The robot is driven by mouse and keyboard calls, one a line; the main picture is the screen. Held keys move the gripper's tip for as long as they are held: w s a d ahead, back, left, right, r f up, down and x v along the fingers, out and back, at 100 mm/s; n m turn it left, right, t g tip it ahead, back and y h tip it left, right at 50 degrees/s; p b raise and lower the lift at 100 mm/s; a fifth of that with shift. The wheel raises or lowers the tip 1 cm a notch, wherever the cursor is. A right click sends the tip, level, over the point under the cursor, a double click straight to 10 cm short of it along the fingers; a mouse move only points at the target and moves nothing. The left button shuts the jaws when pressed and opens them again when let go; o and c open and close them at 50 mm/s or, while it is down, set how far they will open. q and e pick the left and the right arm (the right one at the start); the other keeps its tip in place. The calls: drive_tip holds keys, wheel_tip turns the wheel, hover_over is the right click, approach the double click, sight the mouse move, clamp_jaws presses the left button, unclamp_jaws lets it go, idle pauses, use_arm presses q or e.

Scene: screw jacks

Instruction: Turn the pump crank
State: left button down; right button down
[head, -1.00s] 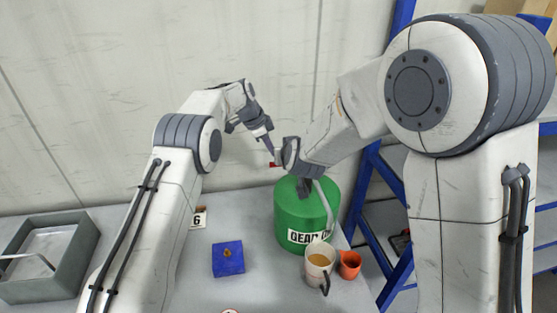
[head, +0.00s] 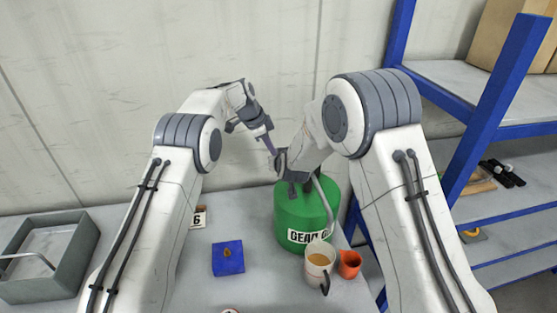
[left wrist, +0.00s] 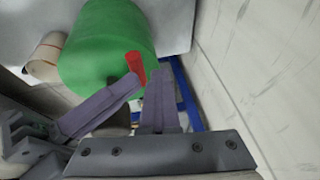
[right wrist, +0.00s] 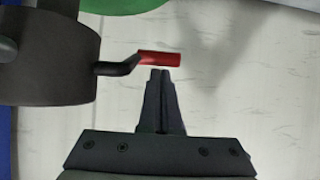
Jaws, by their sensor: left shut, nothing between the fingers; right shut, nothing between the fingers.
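The green drum (head: 299,208) stands on the grey table with a dark pump on top. In the right wrist view the dark pump body (right wrist: 50,62) carries a crank arm (right wrist: 118,68) ending in a red handle (right wrist: 160,58). My right gripper (right wrist: 160,72) is shut and empty, its tips just below the red handle; I cannot tell if they touch. My left gripper (head: 272,152) is shut and empty above the drum. In the left wrist view its tips (left wrist: 160,72) are beside the red handle (left wrist: 135,66). The head view hides the handle behind my right wrist.
A beige cup (head: 319,262) and an orange cup (head: 349,264) stand before the drum. A blue block (head: 228,258) and a grey tray (head: 82,262) lie to the left. A wall is close behind; a blue-framed shelf (head: 480,135) stands at the right.

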drive_tip(key=shift+f, duration=0.55)
use_arm(q)
drive_tip(key=c, duration=0.7)
unclamp_jaws()
drive_tip(key=shift+c, duration=0.2)
use_arm(e)
drive_tip(key=shift+w, duration=0.1)
use_arm(q)
drive_tip(key=shift+s+d, duration=0.1)
